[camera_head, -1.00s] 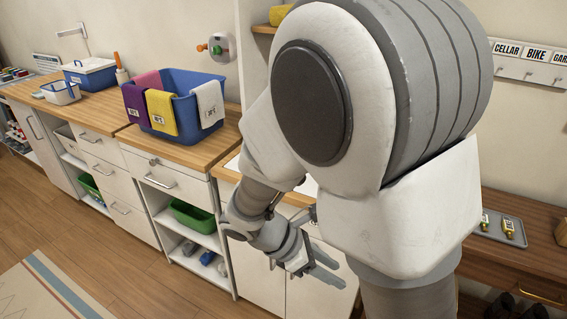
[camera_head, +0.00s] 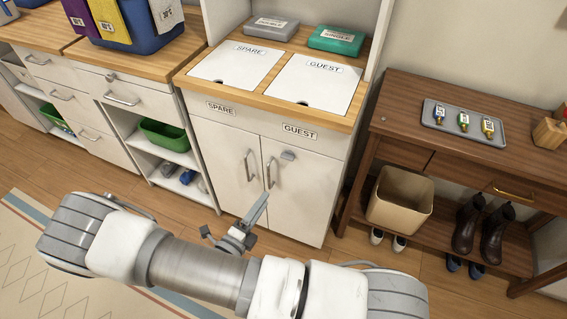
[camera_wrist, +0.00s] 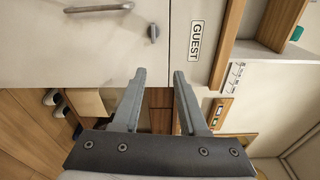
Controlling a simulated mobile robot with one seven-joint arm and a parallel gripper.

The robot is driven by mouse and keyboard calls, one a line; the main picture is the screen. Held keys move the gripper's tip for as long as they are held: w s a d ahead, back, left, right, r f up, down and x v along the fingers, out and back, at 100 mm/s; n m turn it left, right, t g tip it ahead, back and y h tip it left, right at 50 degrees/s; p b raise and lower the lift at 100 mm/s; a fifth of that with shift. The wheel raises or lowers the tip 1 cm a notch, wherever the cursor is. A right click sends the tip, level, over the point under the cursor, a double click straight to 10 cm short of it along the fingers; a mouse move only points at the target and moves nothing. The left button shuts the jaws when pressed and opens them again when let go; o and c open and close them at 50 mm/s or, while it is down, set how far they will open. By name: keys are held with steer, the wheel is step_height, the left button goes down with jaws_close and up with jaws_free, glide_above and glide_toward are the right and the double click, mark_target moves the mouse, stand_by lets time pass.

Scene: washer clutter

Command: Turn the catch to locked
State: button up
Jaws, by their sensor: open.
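The catch (camera_head: 288,155) is a small grey turn-piece on the upper part of the white cabinet door (camera_head: 291,195) under the GUEST label (camera_head: 300,131). In the wrist view the catch (camera_wrist: 153,32) lies beyond my fingertips, between the GUEST label (camera_wrist: 196,41) and a bar handle (camera_wrist: 100,8). My gripper (camera_wrist: 158,73) is open and empty, its two grey fingers apart. In the head view my gripper (camera_head: 262,203) is in front of the cabinet, lower than the catch and not touching it. I cannot read any lock mark by the catch.
Two bar handles (camera_head: 270,172) stick out near the meeting edges of the doors. SPARE and GUEST lids (camera_head: 313,84) top the cabinet. A wooden table (camera_head: 410,137) with a key tray (camera_head: 435,119) stands at right, a bin (camera_head: 399,203) and boots below. Floor before the cabinet is mostly clear.

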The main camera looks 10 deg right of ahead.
steer(key=f+n+t+y, duration=0.1)
steer(key=f+n, duration=0.1)
steer(key=b, duration=0.2)
glide_toward(286, 159)
steer(key=x, duration=0.8)
steer(key=shift+w+d, duration=0.15)
jaws_close()
